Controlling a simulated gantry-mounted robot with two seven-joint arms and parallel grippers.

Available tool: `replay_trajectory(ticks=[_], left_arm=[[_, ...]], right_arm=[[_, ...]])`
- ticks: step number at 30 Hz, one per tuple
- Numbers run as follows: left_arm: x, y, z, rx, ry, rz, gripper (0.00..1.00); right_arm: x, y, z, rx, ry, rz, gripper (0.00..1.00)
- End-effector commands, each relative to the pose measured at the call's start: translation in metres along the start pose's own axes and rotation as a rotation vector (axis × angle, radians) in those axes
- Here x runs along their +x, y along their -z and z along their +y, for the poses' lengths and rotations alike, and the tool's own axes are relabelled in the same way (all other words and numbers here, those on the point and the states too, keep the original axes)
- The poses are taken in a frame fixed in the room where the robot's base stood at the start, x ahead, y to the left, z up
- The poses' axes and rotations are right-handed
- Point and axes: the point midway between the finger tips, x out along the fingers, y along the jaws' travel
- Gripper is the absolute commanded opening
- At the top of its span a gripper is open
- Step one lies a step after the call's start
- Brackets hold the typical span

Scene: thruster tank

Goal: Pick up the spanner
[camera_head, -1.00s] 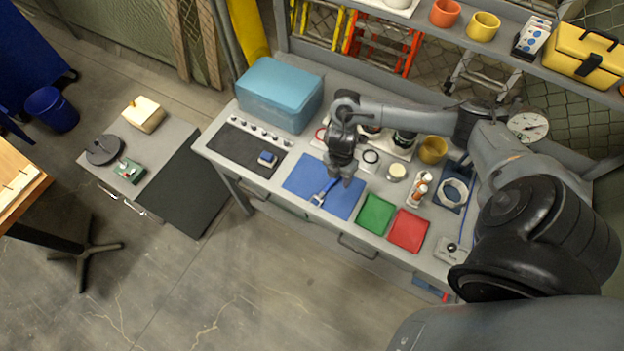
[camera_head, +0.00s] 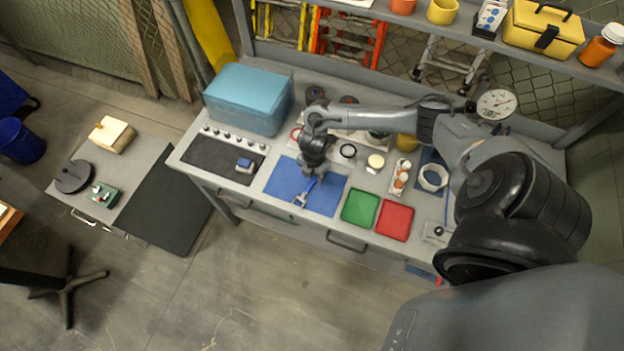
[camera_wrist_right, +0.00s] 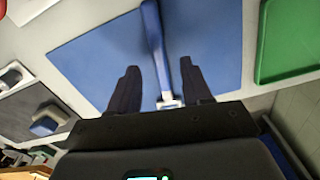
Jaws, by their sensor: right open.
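The spanner (camera_head: 305,191) lies on the blue mat (camera_head: 330,201) on the workbench. It has a blue handle and a pale metal head. In the right wrist view the spanner (camera_wrist_right: 155,45) runs between the two dark fingers, its metal end close to the gripper body. My right gripper (camera_head: 313,174) is over the mat, just above the spanner. In the wrist view the right gripper (camera_wrist_right: 158,80) is open, with a finger on each side of the spanner and gaps between. My left gripper is not in view.
A green tray (camera_head: 360,208) and a red tray (camera_head: 395,221) lie right of the mat. A black mat (camera_head: 215,160) with a small blue block (camera_head: 245,165) is left. A blue box (camera_head: 248,98) stands behind. Ring gauges and small bottles stand behind and right.

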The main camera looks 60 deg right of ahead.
Motion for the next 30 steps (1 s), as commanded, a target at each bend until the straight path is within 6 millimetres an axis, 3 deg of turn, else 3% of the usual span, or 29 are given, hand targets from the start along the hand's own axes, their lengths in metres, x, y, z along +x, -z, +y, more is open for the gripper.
replay_trajectory(ticks=[6,15,24,30], left_arm=[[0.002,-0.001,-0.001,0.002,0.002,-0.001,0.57],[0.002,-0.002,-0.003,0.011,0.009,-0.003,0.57],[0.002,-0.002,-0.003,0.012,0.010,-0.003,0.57],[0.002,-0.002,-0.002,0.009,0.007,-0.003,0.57]], right_arm=[[0.023,0.000,0.000,0.001,0.001,0.000,0.49],[0.027,-0.001,0.000,0.000,0.000,0.000,0.49],[0.026,-0.001,0.000,0.000,0.000,0.000,0.03],[0.026,-0.001,0.000,0.000,-0.001,0.000,0.00]])
